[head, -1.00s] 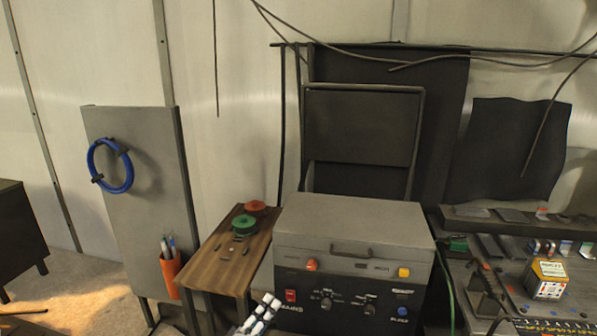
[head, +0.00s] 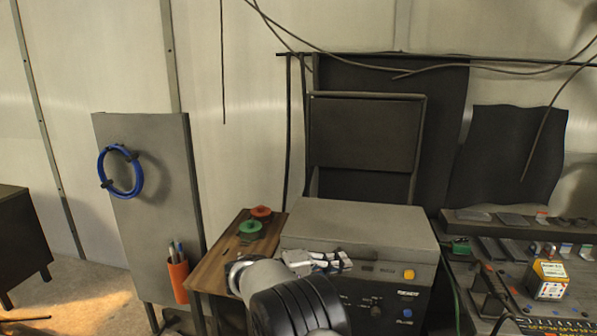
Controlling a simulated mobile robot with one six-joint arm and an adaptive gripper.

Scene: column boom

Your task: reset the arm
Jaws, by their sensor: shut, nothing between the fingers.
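My arm rises from the bottom middle of the head view. My gripper (head: 342,262) shows as small white and dark parts in front of the grey machine's (head: 365,226) upper front edge. It is shut and empty. It covers part of the machine's front panel, including the area at its left. Whether it touches the machine, I cannot tell.
A wooden side table (head: 215,262) with a green spool (head: 250,229) and a red spool (head: 261,212) stands left of the machine. A grey panel (head: 155,210) holds a blue hose ring (head: 121,172) and an orange pen cup (head: 178,279). A cluttered bench with a small box (head: 547,279) is at right.

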